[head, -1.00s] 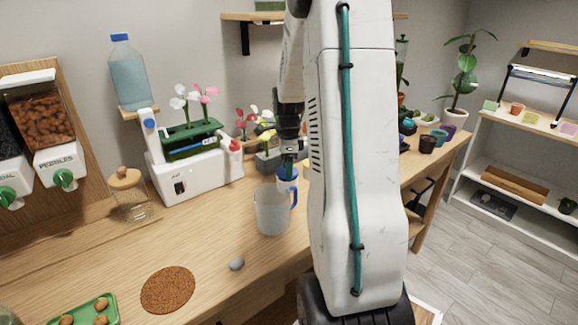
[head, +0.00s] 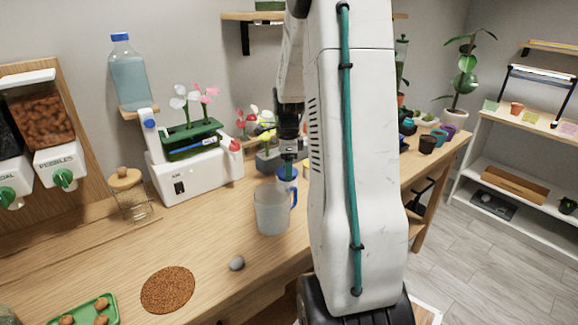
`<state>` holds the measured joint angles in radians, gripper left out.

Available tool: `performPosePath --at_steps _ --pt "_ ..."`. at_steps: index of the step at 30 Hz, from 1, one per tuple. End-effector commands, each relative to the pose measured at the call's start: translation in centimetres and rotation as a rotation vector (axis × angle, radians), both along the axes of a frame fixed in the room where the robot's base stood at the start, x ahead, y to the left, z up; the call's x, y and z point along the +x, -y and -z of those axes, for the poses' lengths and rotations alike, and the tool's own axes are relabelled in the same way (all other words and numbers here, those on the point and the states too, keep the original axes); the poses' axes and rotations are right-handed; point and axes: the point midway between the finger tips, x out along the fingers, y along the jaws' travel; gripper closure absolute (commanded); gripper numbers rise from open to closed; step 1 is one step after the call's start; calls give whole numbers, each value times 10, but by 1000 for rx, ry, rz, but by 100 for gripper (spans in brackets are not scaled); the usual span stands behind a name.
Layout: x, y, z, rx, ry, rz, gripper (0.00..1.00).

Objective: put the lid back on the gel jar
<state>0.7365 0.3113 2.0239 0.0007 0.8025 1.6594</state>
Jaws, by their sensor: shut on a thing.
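My gripper (head: 288,161) is at the middle of the bench, pointing down just behind a clear jug. It is shut on a small blue lid (head: 288,173), seen at its tips. The gel jar is not clearly seen. It may stand under the lid, behind the jug, so I cannot tell whether the lid touches its rim.
The clear jug (head: 271,211) with a blue handle stands right in front of my gripper. A white machine (head: 195,178) and potted flowers (head: 268,160) stand behind. A wood-topped glass jar (head: 131,200), a brown round mat (head: 168,290) and a grey pebble (head: 237,263) are left.

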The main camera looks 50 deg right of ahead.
Motion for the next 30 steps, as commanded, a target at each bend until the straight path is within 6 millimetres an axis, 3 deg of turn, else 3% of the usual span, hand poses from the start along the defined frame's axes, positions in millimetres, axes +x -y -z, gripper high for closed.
performPosePath --at_steps 26,27,30 --pt "0 0 3 0 0 0 60" --pt "0 0 3 0 0 0 36" --pt "0 0 3 0 0 0 13"
